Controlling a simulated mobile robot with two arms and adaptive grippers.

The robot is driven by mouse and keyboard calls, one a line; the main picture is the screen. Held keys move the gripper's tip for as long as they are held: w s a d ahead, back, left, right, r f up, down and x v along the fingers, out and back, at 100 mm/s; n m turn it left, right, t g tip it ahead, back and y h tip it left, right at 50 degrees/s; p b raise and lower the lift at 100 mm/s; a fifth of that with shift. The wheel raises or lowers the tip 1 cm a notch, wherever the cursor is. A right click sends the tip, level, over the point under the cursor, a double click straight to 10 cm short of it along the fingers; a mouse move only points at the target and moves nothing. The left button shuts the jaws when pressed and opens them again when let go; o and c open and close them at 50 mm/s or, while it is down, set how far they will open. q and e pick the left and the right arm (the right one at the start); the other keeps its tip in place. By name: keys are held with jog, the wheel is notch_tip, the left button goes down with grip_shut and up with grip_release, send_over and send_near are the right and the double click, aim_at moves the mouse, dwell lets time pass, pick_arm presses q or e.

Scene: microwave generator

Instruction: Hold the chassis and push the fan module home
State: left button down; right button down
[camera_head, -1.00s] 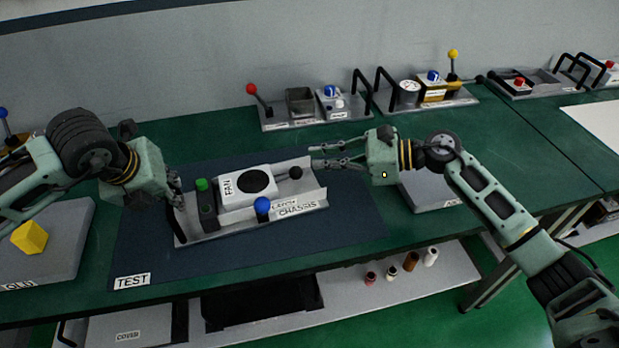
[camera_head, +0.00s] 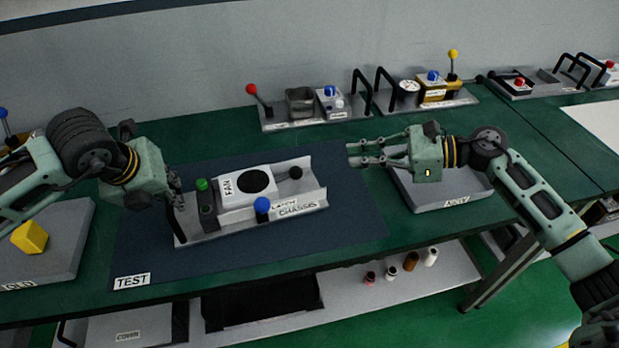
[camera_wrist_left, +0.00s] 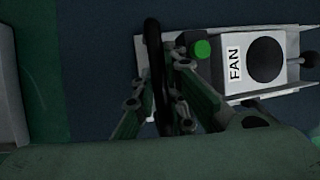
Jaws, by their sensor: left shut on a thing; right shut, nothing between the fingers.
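The grey chassis tray (camera_head: 297,222) lies on the dark test mat with its label facing me. The white fan module (camera_head: 247,186) sits inside it, beside a dark block with a green knob (camera_head: 202,184). It also shows in the left wrist view (camera_wrist_left: 234,82). A blue knob (camera_head: 262,205) and a dark ball knob (camera_head: 295,172) stand at the chassis. My left gripper (camera_head: 179,203) is shut on the black handle (camera_wrist_left: 153,60) at the chassis's left end. My right gripper (camera_head: 366,154) is shut and empty, in the air right of the chassis and apart from it.
The dark mat (camera_head: 150,255) has free room around the chassis. A grey tray (camera_head: 450,201) stands to the right under my right arm. A grey tray with a yellow cube (camera_head: 30,237) is at the left. Several fixtures with knobs and handles line the back.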

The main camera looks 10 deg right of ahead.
pick_arm(q)
jog(key=c, duration=1.7)
grip_release()
jog(key=shift+f, duration=0.15)
